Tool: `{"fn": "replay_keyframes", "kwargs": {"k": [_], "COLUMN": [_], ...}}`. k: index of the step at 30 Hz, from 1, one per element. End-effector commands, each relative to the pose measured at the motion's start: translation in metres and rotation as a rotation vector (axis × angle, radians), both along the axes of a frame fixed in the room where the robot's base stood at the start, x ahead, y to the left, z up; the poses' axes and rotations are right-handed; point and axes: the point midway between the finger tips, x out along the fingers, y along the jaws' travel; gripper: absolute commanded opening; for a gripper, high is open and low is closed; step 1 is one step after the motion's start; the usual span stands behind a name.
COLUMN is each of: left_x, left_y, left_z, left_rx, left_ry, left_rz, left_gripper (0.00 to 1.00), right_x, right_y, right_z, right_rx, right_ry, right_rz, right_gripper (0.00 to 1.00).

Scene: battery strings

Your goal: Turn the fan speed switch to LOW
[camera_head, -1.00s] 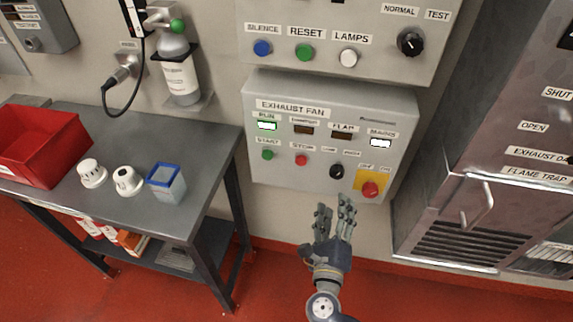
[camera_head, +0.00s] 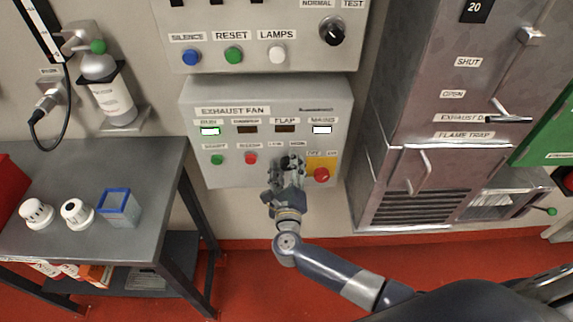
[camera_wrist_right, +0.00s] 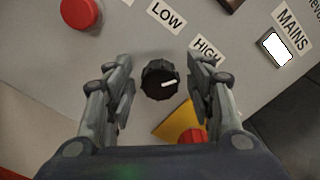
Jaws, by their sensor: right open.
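The exhaust fan panel (camera_head: 265,103) is a grey box on the wall. In the right wrist view its black fan speed knob (camera_wrist_right: 160,80) has a white pointer line aimed right, toward the HIGH label (camera_wrist_right: 207,49) side. The LOW label (camera_wrist_right: 167,16) is to the left of HIGH. My right gripper (camera_head: 291,165) is in front of the panel and hides the knob in the head view. In the right wrist view the open right gripper (camera_wrist_right: 160,90) has a finger on each side of the knob, with gaps to it. My left gripper is not in view.
A red emergency button (camera_head: 321,175) on a yellow plate sits just right of my right gripper. A red stop button (camera_head: 251,158) and green start button (camera_head: 217,160) are to its left. A metal cabinet (camera_head: 420,110) stands right and a table (camera_head: 150,160) left.

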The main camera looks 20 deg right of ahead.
Motion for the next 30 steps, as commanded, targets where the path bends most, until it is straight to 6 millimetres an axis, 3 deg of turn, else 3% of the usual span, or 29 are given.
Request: {"fn": "replay_keyframes", "kwargs": {"k": [9,15,30], "left_x": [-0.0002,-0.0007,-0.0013], "left_y": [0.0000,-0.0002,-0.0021], "left_z": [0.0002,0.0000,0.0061], "left_rx": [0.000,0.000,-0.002], "left_ry": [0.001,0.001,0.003], "left_rz": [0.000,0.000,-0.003], "left_gripper": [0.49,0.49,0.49], "right_x": [0.0019,0.0018,0.0014], "right_y": [-0.0005,-0.0004,0.0000], "right_z": [-0.0002,-0.0001,0.0006], "right_rx": [0.000,0.000,-0.089], "right_ry": [0.000,0.000,0.027], "right_rz": [0.000,0.000,-0.001], "right_gripper": [0.47,0.04,0.03]}}
